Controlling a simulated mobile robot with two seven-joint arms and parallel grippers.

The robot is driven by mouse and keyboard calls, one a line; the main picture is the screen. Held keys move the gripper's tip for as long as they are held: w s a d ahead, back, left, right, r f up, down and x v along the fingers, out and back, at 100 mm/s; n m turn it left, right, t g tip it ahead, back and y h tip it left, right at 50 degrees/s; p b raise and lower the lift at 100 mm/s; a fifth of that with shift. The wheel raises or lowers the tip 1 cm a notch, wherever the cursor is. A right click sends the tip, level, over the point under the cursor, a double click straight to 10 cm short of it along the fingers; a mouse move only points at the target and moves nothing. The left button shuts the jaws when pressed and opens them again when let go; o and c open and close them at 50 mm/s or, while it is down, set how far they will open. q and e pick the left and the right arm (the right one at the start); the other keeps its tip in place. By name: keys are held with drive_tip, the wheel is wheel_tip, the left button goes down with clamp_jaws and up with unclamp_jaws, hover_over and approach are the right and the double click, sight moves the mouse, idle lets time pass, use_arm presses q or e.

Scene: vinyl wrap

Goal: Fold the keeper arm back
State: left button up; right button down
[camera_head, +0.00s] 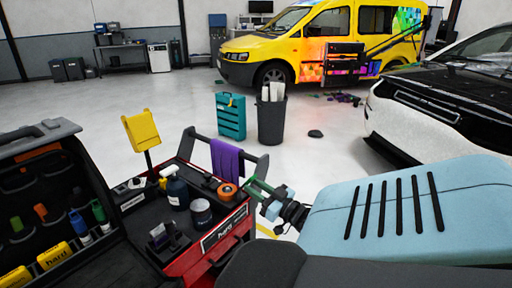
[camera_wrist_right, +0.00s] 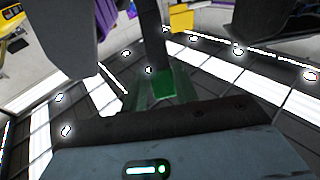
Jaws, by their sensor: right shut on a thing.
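My right gripper (camera_head: 258,188), with green fingers, reaches from the right to the near right end of the red tool cart (camera_head: 222,232). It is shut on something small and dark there. In the right wrist view a dark upright bar (camera_wrist_right: 150,42) meets the green part (camera_wrist_right: 165,90) of the gripper. I cannot tell for sure whether this bar is the keeper arm. A dark handle (camera_head: 215,143) with a purple cloth (camera_head: 227,160) over it runs along the cart's far side, its right end close to the gripper. My left gripper is not in view.
Bottles, a jar and an orange roll (camera_head: 227,190) crowd the cart top. A yellow panel (camera_head: 141,130) stands behind it. An open black case (camera_head: 75,265) is at left. A teal box (camera_head: 231,116) and grey bin (camera_head: 271,120) stand beyond. A white car (camera_head: 400,135) is at right; open floor lies between.

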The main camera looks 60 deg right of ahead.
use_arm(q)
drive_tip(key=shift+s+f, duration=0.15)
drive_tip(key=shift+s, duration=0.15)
use_arm(e)
drive_tip(key=shift+s+f, duration=0.15)
drive_tip(key=shift+f, duration=0.65)
drive_tip(key=c, duration=1.5)
unclamp_jaws()
drive_tip(key=shift+a, duration=0.1)
drive_tip(key=shift+c, duration=0.2)
drive_tip(key=shift+o, duration=2.3)
drive_tip(key=shift+w+r, duration=0.15)
drive_tip(key=shift+w, duration=0.15)
drive_tip(key=shift+r, duration=0.1)
drive_tip(key=shift+s, duration=0.1)
use_arm(q)
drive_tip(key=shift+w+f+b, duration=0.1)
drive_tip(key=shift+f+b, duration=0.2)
drive_tip(key=shift+b, duration=0.05)
use_arm(e)
drive_tip(key=v, duration=0.7)
drive_tip(key=shift+s, duration=0.4)
